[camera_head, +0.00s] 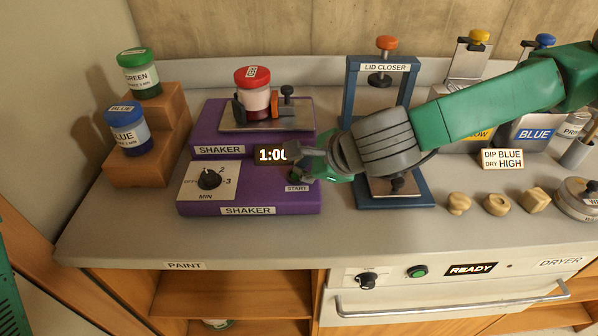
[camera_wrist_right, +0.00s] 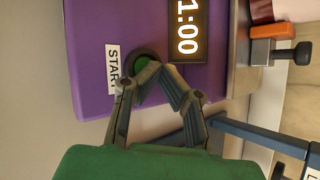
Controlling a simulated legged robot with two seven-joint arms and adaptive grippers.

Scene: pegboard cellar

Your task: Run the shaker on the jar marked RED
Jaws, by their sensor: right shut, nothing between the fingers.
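The purple shaker (camera_head: 249,190) stands on the counter, with a dial (camera_head: 209,179) whose exact setting I cannot tell. Its display (camera_head: 271,156) is partly covered in the head view; in the wrist view the display (camera_wrist_right: 187,30) reads 1:00. A red-lidded jar (camera_head: 256,98) stands upright in the clamp on the shaker's upper plate; its lettering is too small to read. My right gripper (camera_head: 292,168) is shut and empty at the START button. In the wrist view the right fingertips (camera_wrist_right: 158,76) are over the green button (camera_wrist_right: 141,65); whether they press it is unclear. My left gripper is out of view.
A wooden step stand (camera_head: 173,125) with green-lidded (camera_head: 138,74) and blue-lidded (camera_head: 128,128) jars stands left. The blue lid closer (camera_head: 350,92) stands close on the right, behind my right arm. Wooden knobs (camera_head: 497,204) lie further right. The counter's front strip is clear.

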